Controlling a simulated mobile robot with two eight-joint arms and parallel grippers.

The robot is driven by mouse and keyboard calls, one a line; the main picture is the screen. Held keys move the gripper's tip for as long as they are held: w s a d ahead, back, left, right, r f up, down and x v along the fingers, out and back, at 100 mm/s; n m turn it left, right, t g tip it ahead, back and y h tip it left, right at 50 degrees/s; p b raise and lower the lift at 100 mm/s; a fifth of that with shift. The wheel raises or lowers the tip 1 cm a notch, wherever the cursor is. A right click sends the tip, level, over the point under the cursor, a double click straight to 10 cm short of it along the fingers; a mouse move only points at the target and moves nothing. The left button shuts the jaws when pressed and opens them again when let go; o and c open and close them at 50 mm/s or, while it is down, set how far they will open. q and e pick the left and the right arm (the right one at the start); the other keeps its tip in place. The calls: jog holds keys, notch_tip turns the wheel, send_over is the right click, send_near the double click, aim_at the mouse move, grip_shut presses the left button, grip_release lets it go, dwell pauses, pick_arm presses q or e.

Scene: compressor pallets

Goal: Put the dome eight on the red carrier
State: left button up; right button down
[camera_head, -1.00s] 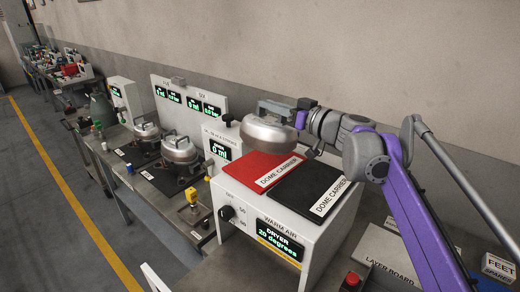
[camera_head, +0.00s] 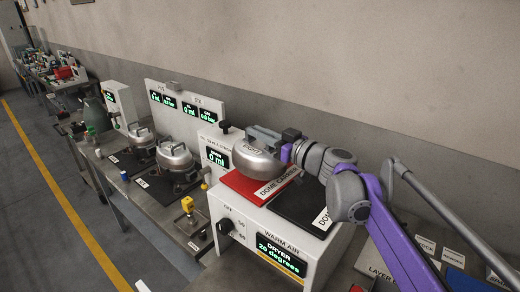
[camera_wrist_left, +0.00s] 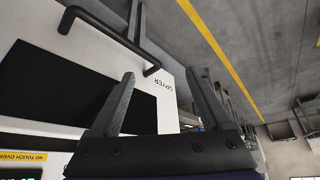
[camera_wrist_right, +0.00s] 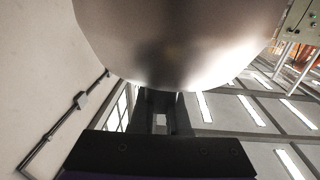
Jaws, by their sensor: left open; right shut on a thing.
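The silver dome (camera_head: 258,165) is held over the red carrier (camera_head: 240,183) on top of the dryer. It covers the carrier's back part; whether it touches the carrier is hard to tell. A mark on the dome is too small to read surely. My right gripper (camera_head: 268,138) is shut on the dome's top. In the right wrist view the dome (camera_wrist_right: 180,40) fills the upper part, beyond the gripper (camera_wrist_right: 160,110). My left gripper (camera_wrist_left: 160,76) is open and empty in the left wrist view, near the dryer's side, and is outside the head view.
A black carrier (camera_head: 305,206) lies beside the red one on the dryer (camera_head: 240,240). Two silver domed pots (camera_head: 175,158) stand on the bench to the left. A white display panel (camera_head: 185,103) stands behind them. A layer board (camera_head: 385,262) lies at the lower right.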

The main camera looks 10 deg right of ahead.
aim_at(259, 144)
jog(key=f, duration=0.3)
jog(key=shift+w+f, duration=0.2)
jog(key=shift+f, duration=0.1)
jog(key=shift+s+f, duration=0.1)
jog(key=shift+f, duration=0.15)
jog(key=c, duration=0.9)
grip_release()
jog(key=b+v, duration=0.1)
jog(key=v, duration=1.1)
